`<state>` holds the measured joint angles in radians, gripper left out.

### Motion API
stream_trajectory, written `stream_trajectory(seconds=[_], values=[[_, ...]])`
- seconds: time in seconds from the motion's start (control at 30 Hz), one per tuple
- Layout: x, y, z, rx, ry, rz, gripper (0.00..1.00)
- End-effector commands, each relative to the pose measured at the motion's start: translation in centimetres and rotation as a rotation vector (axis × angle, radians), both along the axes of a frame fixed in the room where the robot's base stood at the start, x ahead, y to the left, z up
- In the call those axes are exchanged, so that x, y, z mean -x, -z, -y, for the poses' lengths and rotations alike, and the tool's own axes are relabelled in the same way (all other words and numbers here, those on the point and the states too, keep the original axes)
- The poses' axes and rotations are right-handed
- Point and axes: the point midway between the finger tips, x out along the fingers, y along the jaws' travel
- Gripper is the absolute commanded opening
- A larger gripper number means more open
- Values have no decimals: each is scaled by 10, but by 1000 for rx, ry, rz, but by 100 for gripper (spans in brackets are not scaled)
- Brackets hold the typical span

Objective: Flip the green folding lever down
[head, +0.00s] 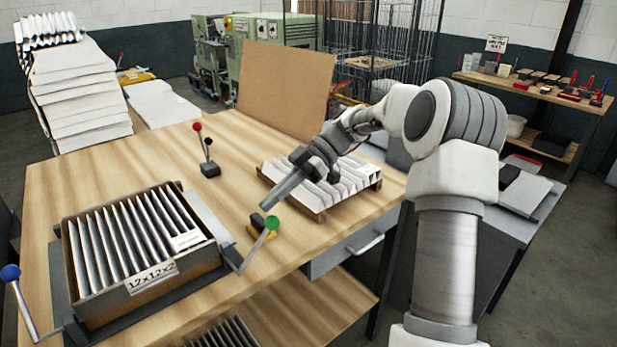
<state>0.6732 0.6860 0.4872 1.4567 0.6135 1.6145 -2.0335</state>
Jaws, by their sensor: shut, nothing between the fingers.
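The green folding lever has a green ball knob (272,222) on a thin metal rod. The rod slants up and to the right from the right side of the frame around the filter box (137,303). My gripper (266,206) reaches in from the right over the table, pointing down and left. Its fingers are shut and empty. The fingertips show just above the green knob in the picture; I cannot tell whether they touch it.
A blue-knobbed lever (10,273) stands at the box's left. A red-and-black-knobbed lever unit (209,169) stands behind it. A small yellow-and-black object (262,231) lies by the green knob. A tray of white filters (325,205) sits below my arm. The table's left back (100,180) is clear.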

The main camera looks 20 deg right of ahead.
Motion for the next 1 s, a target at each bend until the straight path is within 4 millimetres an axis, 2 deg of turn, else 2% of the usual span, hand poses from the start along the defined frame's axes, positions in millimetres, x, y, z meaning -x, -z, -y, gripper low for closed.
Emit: stream_trajectory(seconds=[0.03, 0.07, 0.13, 0.3, 0.53, 0.7, 1.0], values=[[-2, -15, -9, -4, -7, 7, 0], [-4, -20, -14, -6, -8, 8, 0], [-9, -14, 4, -8, 0, 7, 0], [-18, -17, 39, -10, -4, 8, 0], [-26, -19, 69, -11, -9, 8, 0], [-28, -20, 79, -10, -10, 7, 0], [-29, -20, 81, -10, -11, 8, 0]])
